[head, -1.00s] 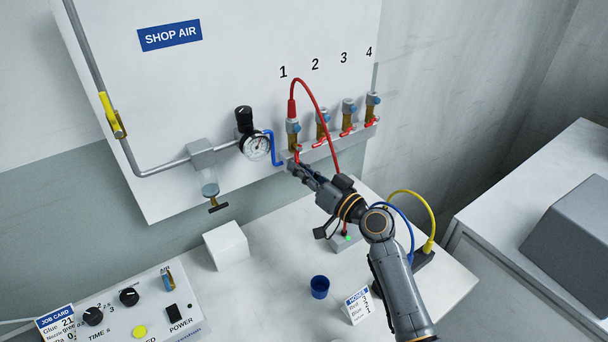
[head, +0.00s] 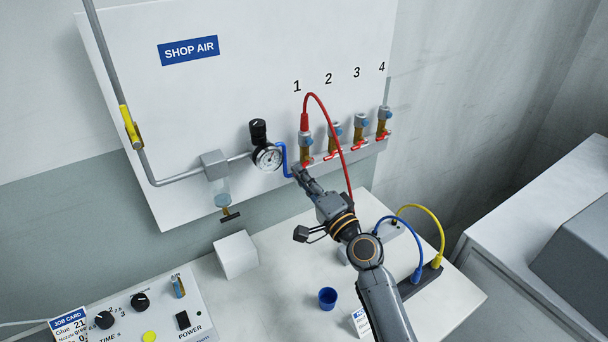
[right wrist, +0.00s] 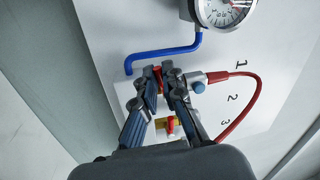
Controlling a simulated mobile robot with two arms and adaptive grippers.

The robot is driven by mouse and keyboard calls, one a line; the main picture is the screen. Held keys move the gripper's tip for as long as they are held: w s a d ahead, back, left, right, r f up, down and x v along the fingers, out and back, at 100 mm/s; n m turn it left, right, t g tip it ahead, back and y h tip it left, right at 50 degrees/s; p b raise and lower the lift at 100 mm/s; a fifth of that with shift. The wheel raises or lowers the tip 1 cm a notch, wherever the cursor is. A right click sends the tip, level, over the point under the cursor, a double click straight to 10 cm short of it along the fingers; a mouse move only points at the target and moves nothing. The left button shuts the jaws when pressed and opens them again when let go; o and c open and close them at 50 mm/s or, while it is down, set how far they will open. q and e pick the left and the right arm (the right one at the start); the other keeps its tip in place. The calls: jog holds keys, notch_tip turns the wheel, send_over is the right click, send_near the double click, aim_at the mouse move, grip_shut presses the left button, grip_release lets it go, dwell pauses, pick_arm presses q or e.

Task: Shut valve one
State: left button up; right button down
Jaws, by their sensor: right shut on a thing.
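Valve one (head: 305,147) is a brass valve with a red lever, below the number 1 on the white panel. A red hose with a red plug runs from its top. My right gripper (head: 299,172) is at the lower end of the valve. In the right wrist view the right gripper (right wrist: 166,76) is shut on the red lever of valve one (right wrist: 157,76), which shows between the fingers. The fingers hide most of this lever, so I cannot tell its exact angle. My left gripper is not in view.
The other valves, such as valve two (head: 334,138), stand close to the right on the same manifold. A pressure gauge (head: 267,156) and a blue pipe (head: 286,160) are close on the left. A white block (head: 236,254) and a blue cup (head: 327,298) stand below on the table.

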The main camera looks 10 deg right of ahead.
jog(key=shift+r+m+h+p, duration=0.25)
jog(key=shift+m+p, duration=0.05)
jog(key=shift+m, duration=0.4)
jog(key=shift+r+m+h+p, duration=0.2)
jog(key=shift+m+h+p, duration=0.1)
jog(key=shift+m, duration=0.4)
jog(key=c, duration=1.4)
grip_release()
jog(key=shift+c, duration=0.2)
jog(key=shift+s, duration=0.1)
jog(key=v, duration=1.2)
jog(key=shift+f, duration=0.2)
jog(key=shift+f, duration=0.1)
